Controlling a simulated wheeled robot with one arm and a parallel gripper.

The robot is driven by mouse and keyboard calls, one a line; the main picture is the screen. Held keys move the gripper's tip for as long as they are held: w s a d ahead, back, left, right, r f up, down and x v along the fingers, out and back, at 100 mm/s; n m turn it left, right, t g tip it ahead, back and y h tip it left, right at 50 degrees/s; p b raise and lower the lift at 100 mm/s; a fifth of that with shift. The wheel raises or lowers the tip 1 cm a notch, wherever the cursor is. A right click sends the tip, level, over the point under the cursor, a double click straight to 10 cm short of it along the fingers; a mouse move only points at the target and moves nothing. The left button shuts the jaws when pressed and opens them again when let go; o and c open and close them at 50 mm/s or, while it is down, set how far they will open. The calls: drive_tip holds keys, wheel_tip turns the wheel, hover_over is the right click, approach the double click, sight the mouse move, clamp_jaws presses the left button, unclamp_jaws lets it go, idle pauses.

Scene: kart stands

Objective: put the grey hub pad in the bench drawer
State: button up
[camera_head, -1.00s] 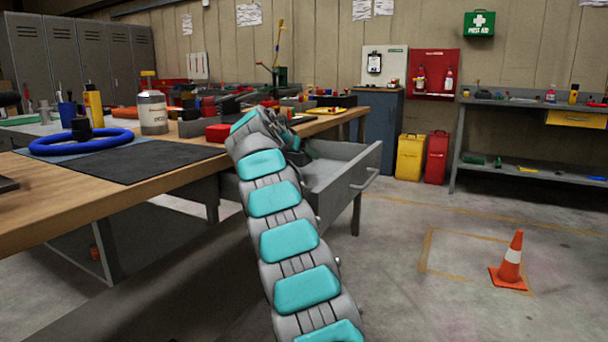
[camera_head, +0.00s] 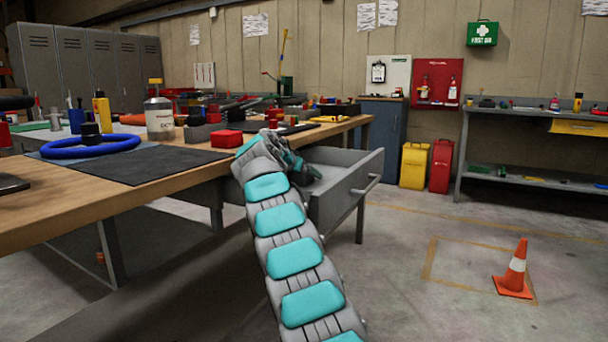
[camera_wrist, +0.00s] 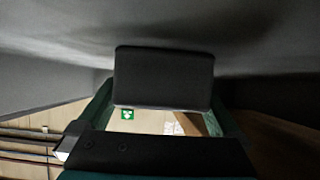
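The bench drawer (camera_head: 345,192) is pulled out from the workbench, a grey metal box with a bar handle at its right front. My gripper (camera_head: 308,172) reaches down at its open top, near the bench side; my arm hides part of the drawer. In the wrist view, a dark grey rounded block, which looks like the grey hub pad (camera_wrist: 164,76), sits between the teal fingers of my gripper (camera_wrist: 164,100). Grey surfaces like the drawer's inside lie close around it. Whether the pad touches the drawer floor I cannot tell.
The workbench (camera_head: 50,205) carries a blue steering wheel (camera_head: 60,153), a dark mat (camera_head: 135,166), a bottle (camera_head: 159,118) and a red box (camera_head: 226,139). An orange cone (camera_head: 514,268) stands on open floor at right. Yellow (camera_head: 413,165) and red (camera_head: 441,165) cases stand behind.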

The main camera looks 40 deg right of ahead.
sight(300, 176)
drive_tip(key=shift+r, duration=0.15)
drive_tip(key=shift+s+a+r, duration=0.2)
drive_tip(key=shift+a+r, duration=0.1)
drive_tip(key=shift+a, duration=0.2)
drive_tip(key=shift+b+v, duration=0.3)
drive_tip(key=shift+v, duration=2.8)
